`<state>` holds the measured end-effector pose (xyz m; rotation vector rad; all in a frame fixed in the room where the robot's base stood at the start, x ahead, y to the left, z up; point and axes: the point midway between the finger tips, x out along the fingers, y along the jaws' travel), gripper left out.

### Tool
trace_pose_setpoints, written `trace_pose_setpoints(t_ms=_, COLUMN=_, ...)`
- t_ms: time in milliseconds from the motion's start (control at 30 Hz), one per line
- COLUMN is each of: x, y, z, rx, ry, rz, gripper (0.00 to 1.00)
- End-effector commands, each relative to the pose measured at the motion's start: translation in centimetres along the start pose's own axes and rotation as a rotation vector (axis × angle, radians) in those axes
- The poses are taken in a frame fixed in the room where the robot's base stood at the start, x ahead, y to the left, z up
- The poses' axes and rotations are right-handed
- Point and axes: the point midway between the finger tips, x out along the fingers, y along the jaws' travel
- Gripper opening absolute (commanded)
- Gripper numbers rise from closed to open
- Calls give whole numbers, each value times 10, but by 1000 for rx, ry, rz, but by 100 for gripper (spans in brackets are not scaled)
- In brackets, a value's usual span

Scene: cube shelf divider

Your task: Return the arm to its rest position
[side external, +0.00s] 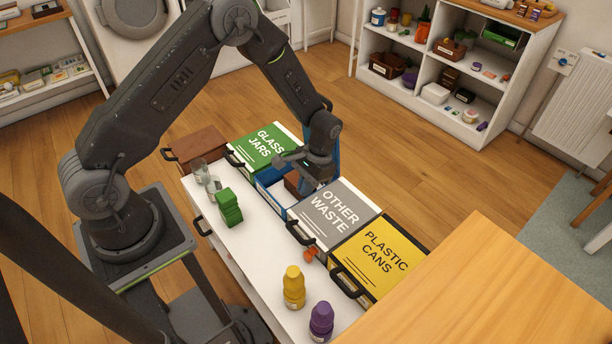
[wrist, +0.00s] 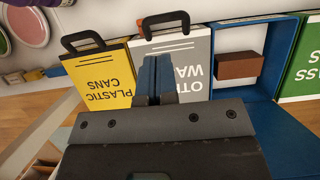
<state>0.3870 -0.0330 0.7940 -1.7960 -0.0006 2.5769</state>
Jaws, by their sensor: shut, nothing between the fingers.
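My gripper (wrist: 153,80) is shut and empty, its two blue fingers together in the wrist view. In the side external view my gripper (side external: 308,170) is over the blue bin (side external: 268,180), between the green GLASS JARS bin (side external: 262,146) and the grey OTHER WASTE bin (side external: 335,212). The blue bin's top is open, and the wrist view shows a brown block (wrist: 240,66) inside it. In that view the fingers overlap the OTHER WASTE lid (wrist: 190,55); I cannot tell whether they touch it.
A yellow PLASTIC CANS bin (side external: 382,255) stands beside OTHER WASTE. The white worktop (side external: 235,245) holds clear jars (side external: 207,178), a green block (side external: 229,206), a yellow bottle (side external: 293,288) and a purple bottle (side external: 321,322). A wooden tabletop (side external: 470,290) is at lower right.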

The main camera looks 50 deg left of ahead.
Motion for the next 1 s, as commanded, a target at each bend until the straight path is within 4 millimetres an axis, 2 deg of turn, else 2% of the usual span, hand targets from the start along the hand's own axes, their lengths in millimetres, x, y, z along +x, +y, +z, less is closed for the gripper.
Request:
trace_pose_setpoints(t_ms=133, x=-52, y=2, z=13, rx=-1, ry=85, rz=-2, gripper=0)
trace_pose_setpoints(t_ms=267, x=-106, y=3, z=37, rx=-1, ry=179, rz=-4, gripper=0)
trace_pose_setpoints(t_ms=400, x=-154, y=5, z=70, rx=-2, ry=280, rz=-6, gripper=0)
trace_pose_setpoints(t_ms=500, x=-183, y=7, z=97, rx=-2, ry=354, rz=-6, gripper=0)
trace_pose_setpoints(t_ms=700, x=-225, y=10, z=155, rx=-3, ry=501, rz=-6, gripper=0)
trace_pose_setpoints(t_ms=800, x=-238, y=11, z=186, rx=-2, ry=574, rz=-5, gripper=0)
trace_pose_setpoints(t_ms=1000, x=-249, y=14, z=242, rx=-1, ry=715, rz=-3, gripper=0)
